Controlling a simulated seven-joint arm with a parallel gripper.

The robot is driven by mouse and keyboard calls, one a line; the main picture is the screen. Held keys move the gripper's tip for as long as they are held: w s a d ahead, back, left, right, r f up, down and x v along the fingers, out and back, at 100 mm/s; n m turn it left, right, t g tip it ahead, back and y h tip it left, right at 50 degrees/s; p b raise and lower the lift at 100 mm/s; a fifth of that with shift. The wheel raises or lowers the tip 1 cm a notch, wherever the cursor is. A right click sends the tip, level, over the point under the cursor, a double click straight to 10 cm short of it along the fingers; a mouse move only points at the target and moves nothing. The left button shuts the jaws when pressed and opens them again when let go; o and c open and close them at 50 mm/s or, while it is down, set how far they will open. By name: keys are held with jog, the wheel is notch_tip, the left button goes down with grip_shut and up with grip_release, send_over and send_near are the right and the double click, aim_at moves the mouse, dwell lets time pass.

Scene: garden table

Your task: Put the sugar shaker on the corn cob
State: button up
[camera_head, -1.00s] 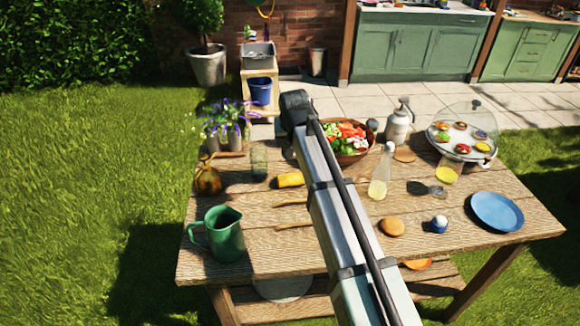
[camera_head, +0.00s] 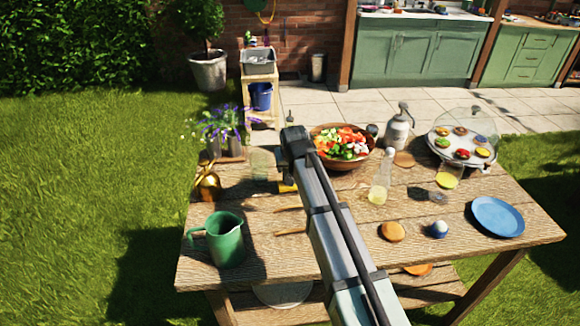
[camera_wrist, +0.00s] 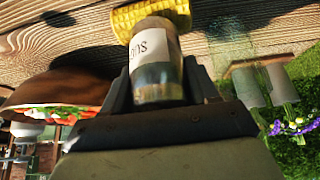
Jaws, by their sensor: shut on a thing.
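The sugar shaker (camera_wrist: 158,78), a glass jar with a white lettered label, is between my gripper's fingers (camera_wrist: 160,92) in the wrist view. My gripper is shut on it. The yellow corn cob (camera_wrist: 150,17) lies on the wooden table just beyond the shaker's far end, which overlaps it in the picture. I cannot tell whether they touch. In the head view only a bit of the corn cob (camera_head: 287,188) shows beside my arm; my arm hides the shaker there.
The salad bowl (camera_head: 342,147) stands close right of my arm. A glass (camera_head: 262,164) stands left of it, near the flower pots (camera_head: 224,146). A green jug (camera_head: 225,240) is at front left. An oil bottle (camera_head: 381,178) and blue plate (camera_head: 497,216) are further right.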

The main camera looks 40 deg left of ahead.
jog(key=shift+f, duration=0.1)
jog(key=o, duration=1.1)
jog(key=shift+o, duration=0.2)
jog(key=v, duration=1.2)
